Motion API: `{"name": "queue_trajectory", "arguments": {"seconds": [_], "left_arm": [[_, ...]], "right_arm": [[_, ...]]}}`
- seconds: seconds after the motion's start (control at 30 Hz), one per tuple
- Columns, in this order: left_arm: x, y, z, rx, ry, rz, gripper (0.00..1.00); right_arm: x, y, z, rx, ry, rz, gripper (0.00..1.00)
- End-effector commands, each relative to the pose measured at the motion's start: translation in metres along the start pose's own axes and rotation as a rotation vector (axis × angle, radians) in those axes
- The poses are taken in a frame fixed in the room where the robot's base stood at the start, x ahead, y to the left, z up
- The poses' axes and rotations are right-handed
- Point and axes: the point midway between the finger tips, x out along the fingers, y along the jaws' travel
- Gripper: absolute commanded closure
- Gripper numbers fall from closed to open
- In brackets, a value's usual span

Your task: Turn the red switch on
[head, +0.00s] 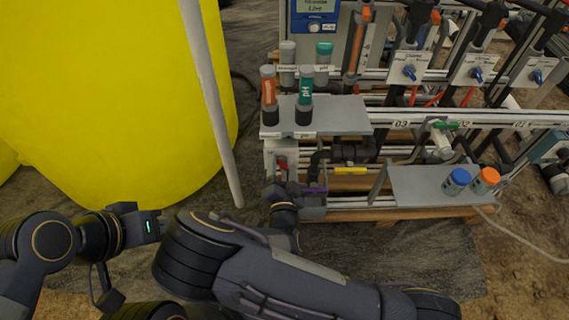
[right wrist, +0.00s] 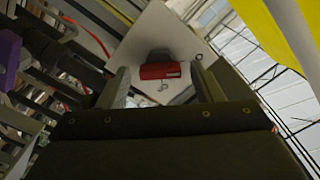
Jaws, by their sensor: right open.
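The red switch (right wrist: 160,71) is a red bar handle on a dark round base, mounted on a white plate (right wrist: 172,35) in the right wrist view. My right gripper (right wrist: 160,77) is open, with one finger on each side of the switch. Whether the fingers touch it I cannot tell. In the head view the red switch (head: 282,163) shows small on the skid's left end, just beyond my right gripper (head: 283,188), partly hidden by it. My left gripper (head: 147,226) is at the lower left, away from the skid; its fingers cannot be made out.
A large yellow tank (head: 100,100) and a pale slanted pole (head: 212,105) stand left of the skid. A grey shelf (head: 345,115) holds orange and teal probes above the switch. A yellow handle (head: 350,171) and a purple handle (head: 314,190) are close by on the right.

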Motion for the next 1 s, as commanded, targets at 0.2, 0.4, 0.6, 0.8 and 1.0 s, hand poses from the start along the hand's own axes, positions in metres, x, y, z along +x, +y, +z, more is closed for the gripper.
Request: {"name": "queue_trajectory", "arguments": {"seconds": [0.2,0.4,0.6,0.8,1.0], "left_arm": [[0.000,0.000,0.000,0.000,0.000,0.000,0.64],[0.000,0.000,0.000,0.000,0.000,0.000,0.64],[0.000,0.000,0.000,0.000,0.000,0.000,0.64],[-0.004,0.002,-0.002,0.000,0.000,0.000,0.64],[-0.012,0.006,-0.006,0.000,0.000,0.000,0.64]], "right_arm": [[0.000,-0.001,0.000,0.000,0.000,0.000,0.43],[0.000,0.000,0.000,0.001,0.000,0.000,0.69],[0.000,0.000,0.000,0.002,0.000,0.000,0.85],[0.000,-0.001,-0.001,0.029,0.000,0.001,0.85],[0.000,-0.001,-0.002,0.125,0.000,0.001,0.85]]}}
